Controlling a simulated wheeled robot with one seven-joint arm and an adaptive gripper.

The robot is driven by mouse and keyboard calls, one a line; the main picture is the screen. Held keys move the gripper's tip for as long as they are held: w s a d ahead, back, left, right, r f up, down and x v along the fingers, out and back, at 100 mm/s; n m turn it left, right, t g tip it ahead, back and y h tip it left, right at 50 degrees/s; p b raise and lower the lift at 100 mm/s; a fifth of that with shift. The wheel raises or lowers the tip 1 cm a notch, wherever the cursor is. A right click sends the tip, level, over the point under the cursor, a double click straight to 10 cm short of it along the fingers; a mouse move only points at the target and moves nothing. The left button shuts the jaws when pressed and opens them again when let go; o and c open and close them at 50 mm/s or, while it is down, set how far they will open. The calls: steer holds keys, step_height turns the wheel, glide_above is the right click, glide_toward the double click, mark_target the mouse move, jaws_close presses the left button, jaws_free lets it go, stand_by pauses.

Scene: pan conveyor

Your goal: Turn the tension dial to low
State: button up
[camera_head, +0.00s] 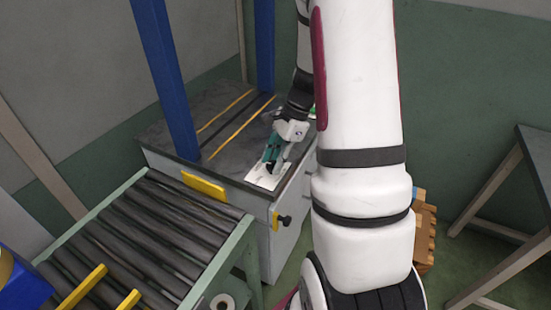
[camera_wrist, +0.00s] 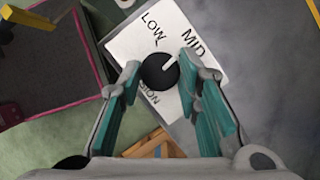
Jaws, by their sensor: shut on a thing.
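The black tension dial (camera_wrist: 156,76) sits on a white panel (camera_wrist: 122,46) marked LOW, MID and TENSION. Its white pointer line points to the upper right, toward MID rather than LOW. My gripper (camera_wrist: 160,68) has its teal fingers on either side of the dial and is shut on it. In the head view, my gripper (camera_head: 272,160) reaches down to the white panel (camera_head: 259,181) on the corner of the grey machine top. The dial (camera_head: 270,169) shows there as a small dark spot, partly hidden by the fingers.
A roller conveyor (camera_head: 150,230) adjoins the grey machine cabinet (camera_head: 200,178) on the left. Blue posts (camera_head: 165,80) rise from its top. A black knob (camera_head: 285,221) sticks out of its side. Wooden pallets (camera_head: 424,235) and a dark table (camera_head: 535,150) stand at the right.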

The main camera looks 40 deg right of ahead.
steer(key=n+g+p, duration=0.1)
steer(key=n+g, duration=0.1)
steer(key=n, duration=0.3)
steer(key=shift+w+p, duration=0.15)
steer(key=shift+p, duration=0.25)
steer(key=n+g, duration=0.1)
steer(key=n, duration=0.1)
steer(key=n+g+p, duration=0.1)
steer(key=n, duration=0.2)
steer(key=shift+w+h, duration=0.2)
steer(key=shift+h, duration=0.1)
steer(key=shift+n, duration=0.4)
steer(key=o, duration=1.1)
steer(key=v, duration=1.2)
steer(key=shift+a+r, duration=0.1)
steer(key=shift+a, duration=0.05)
